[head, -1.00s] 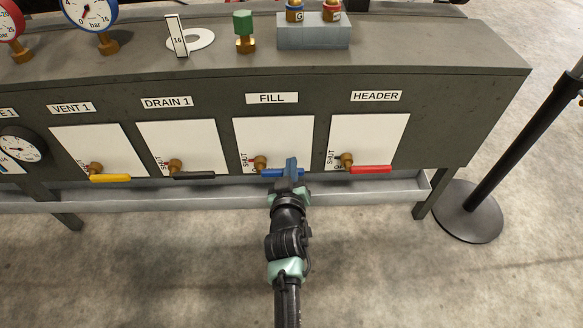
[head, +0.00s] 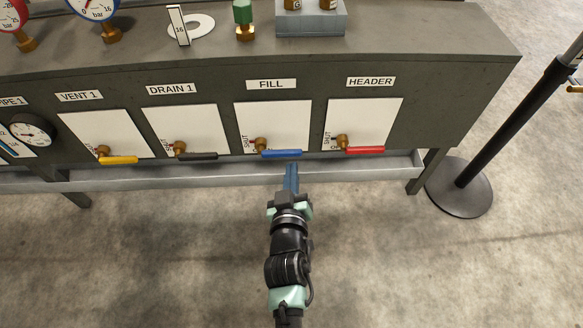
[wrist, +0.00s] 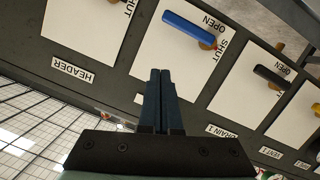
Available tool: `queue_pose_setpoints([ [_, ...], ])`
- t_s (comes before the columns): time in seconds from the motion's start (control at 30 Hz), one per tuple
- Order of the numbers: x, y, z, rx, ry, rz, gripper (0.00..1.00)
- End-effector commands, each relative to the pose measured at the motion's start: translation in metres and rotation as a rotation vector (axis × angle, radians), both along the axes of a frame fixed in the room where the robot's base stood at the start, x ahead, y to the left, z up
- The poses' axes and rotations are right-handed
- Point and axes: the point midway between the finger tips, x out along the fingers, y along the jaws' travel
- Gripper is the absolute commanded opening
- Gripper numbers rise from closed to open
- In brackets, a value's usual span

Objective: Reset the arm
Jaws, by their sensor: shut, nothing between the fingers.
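My gripper (head: 291,178) is in front of the bench, just below the FILL panel, with its blue fingers together and empty. In the wrist view its fingers (wrist: 160,100) are shut side by side. The blue FILL valve handle (head: 281,154) lies roughly level, pointing right from its brass stem, apart from my gripper. The blue handle also shows in the wrist view (wrist: 188,27), beyond the fingertips. The red HEADER handle (head: 365,150), black DRAIN 1 handle (head: 197,156) and yellow VENT 1 handle (head: 118,160) also lie roughly level, pointing right.
A grey trough (head: 230,173) runs along the bench front, close to my gripper. A black post on a round base (head: 459,188) stands at the right. Gauges, a green-topped valve (head: 243,14) and a grey block (head: 311,22) stand on the bench top. The floor in front is clear.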

Motion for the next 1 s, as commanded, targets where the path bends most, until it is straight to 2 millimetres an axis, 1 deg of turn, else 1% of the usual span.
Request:
queue_pose_setpoints([
  [0.33,0.000,0.000,0.000,0.000,0.000,0.000,0.00],
  [0.4,0.004,0.000,0.010,0.003,-0.016,-0.002,0.00],
  [0.47,0.012,-0.001,0.028,0.010,-0.045,-0.006,0.00],
  [0.57,0.029,-0.002,0.081,0.034,-0.124,-0.016,0.00],
  [0.6,0.036,-0.003,0.108,0.047,-0.165,-0.020,0.00],
  [0.67,0.044,-0.004,0.154,0.070,-0.233,-0.024,0.00],
  [0.7,0.048,-0.004,0.185,0.088,-0.279,-0.024,0.00],
  [0.77,0.050,-0.004,0.232,0.113,-0.348,-0.023,0.00],
  [0.8,0.050,-0.004,0.262,0.129,-0.393,-0.021,0.00],
  [0.87,0.045,-0.003,0.309,0.155,-0.463,-0.014,0.00],
  [0.9,0.040,-0.002,0.340,0.172,-0.510,-0.006,0.00],
  [0.97,0.030,0.000,0.385,0.196,-0.580,0.006,0.00],
  [1.0,0.020,0.001,0.414,0.211,-0.627,0.017,0.00],
])
